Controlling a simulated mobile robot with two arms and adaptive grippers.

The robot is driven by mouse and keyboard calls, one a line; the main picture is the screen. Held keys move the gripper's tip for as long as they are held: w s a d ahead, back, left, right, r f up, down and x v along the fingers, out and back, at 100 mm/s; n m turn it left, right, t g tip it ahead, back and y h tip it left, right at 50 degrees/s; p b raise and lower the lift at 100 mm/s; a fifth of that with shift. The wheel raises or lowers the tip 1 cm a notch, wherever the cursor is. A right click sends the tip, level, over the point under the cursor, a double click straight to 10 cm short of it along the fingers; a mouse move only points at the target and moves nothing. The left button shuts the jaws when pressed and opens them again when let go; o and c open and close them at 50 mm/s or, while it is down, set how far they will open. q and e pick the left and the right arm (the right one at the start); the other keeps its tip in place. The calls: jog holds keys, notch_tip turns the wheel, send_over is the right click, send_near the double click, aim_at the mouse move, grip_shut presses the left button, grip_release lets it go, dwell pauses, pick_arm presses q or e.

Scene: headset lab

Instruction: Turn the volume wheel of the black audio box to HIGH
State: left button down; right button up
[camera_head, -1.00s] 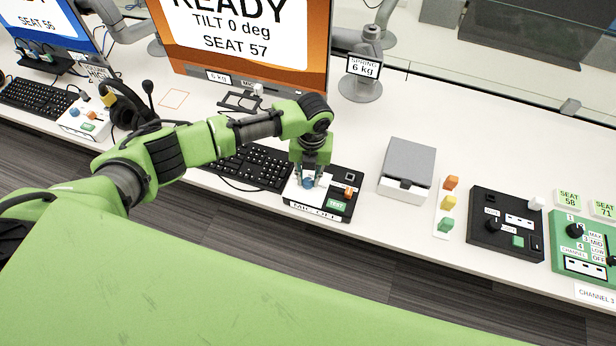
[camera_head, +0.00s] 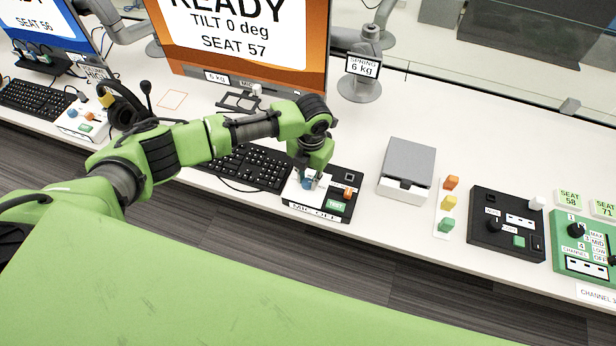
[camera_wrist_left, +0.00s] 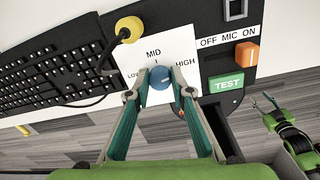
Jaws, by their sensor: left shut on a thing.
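The black audio box (camera_head: 340,180) lies on the desk in front of the orange-framed monitor, with a white dial plate, a green TEST button and an orange mic switch. In the left wrist view the blue volume wheel (camera_wrist_left: 159,82) sits on the plate, with LOW at left, MID above and HIGH at right. Its pale mark seems to point right, towards HIGH, but it is small. My left gripper (camera_wrist_left: 158,94) is shut on the wheel, one finger on each side; it also shows in the head view (camera_head: 310,179). A green arm end, apparently my right gripper (camera_wrist_left: 265,101), shows at right.
A keyboard (camera_head: 248,165) lies left of the box. A yellow-capped knob or plug (camera_wrist_left: 129,29) is close beyond the dial plate. A grey-lidded box (camera_head: 407,163), coloured blocks and another black control box (camera_head: 480,238) stand to the right, with clear desk between.

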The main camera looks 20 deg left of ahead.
aim_at(310, 182)
pick_arm(q)
jog(key=c, duration=1.8)
grip_release()
jog(key=shift+r, duration=0.1)
jog(key=r, duration=1.2)
jog(key=shift+d, duration=0.2)
